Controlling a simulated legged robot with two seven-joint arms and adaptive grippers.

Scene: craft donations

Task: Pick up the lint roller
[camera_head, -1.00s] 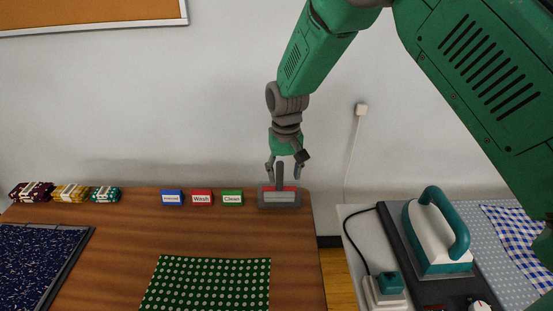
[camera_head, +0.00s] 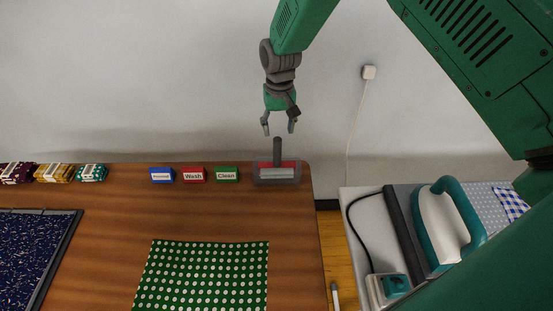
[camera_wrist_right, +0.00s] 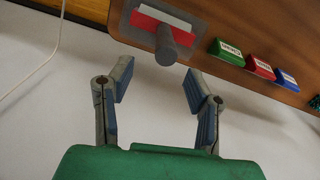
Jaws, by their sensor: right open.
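The lint roller has a grey upright handle (camera_head: 277,151) and stands in a grey holder (camera_head: 262,180) with red and white parts, at the far right corner of the wooden table. My right gripper (camera_head: 279,130) is open and empty, just above the handle's top, fingers pointing down. In the right wrist view the handle (camera_wrist_right: 168,46) lies beyond the open fingertips (camera_wrist_right: 158,80), roughly in line with the gap and not touching them. My left gripper is not in view.
Blue (camera_head: 162,175), red (camera_head: 194,175) and green (camera_head: 227,174) label blocks stand left of the roller. A green dotted cloth (camera_head: 205,275) lies in front. An iron (camera_head: 445,222) stands on the right-hand table, past a gap. The wall is close behind.

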